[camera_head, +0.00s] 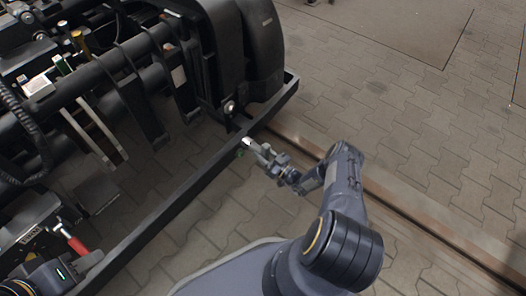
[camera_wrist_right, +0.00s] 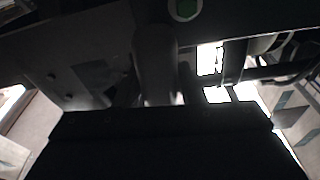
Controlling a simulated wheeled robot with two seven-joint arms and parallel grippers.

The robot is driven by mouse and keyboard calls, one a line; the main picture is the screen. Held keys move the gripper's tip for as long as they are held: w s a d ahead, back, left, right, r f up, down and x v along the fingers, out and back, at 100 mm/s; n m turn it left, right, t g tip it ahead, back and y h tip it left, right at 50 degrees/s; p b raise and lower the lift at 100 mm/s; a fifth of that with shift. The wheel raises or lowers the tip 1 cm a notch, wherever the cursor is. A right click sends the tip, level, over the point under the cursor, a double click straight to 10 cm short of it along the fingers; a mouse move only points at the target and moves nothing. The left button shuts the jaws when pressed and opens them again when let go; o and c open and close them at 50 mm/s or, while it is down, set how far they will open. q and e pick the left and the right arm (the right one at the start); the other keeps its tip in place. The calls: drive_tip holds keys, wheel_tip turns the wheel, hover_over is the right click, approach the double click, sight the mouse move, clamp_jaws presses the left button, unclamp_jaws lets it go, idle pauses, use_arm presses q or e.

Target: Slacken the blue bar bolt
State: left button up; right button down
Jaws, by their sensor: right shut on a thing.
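A long dark bar (camera_head: 180,190) runs diagonally along the bogie's near side in the head view. My right gripper (camera_head: 250,146) is at this bar near its far corner, shut on a grey cylindrical piece (camera_wrist_right: 155,62). In the right wrist view, this piece reaches up to a dark beam (camera_wrist_right: 85,40). I cannot tell whether it is the bolt or a tool, and no clearly blue bolt shows.
The dark bogie (camera_head: 130,60) with pipes and brackets fills the upper left. A red handle (camera_head: 72,240) lies close to my left gripper. A bright round fastener (camera_head: 229,106) sits above the bar's corner.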

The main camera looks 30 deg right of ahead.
drive_tip(key=shift+r+n+p, duration=0.2)
drive_tip(key=shift+n+p, duration=0.6)
drive_tip(key=shift+p, duration=1.2)
drive_tip(key=shift+n+p, duration=0.6)
drive_tip(key=shift+p, duration=0.35)
drive_tip(key=shift+f+y, duration=0.1)
drive_tip(key=shift+y, duration=0.2)
drive_tip(key=shift+r+p+v, duration=0.15)
drive_tip(key=shift+p+v, duration=0.1)
drive_tip(key=shift+v, duration=0.45)
drive_tip(key=shift+r+p+v, duration=0.1)
drive_tip(key=shift+p+v, duration=0.1)
drive_tip(key=shift+v, duration=0.55)
drive_tip(key=shift+r+v, duration=0.15)
drive_tip(key=shift+v, duration=0.6)
drive_tip(key=shift+r+v, duration=0.1)
drive_tip(key=shift+v, duration=0.7)
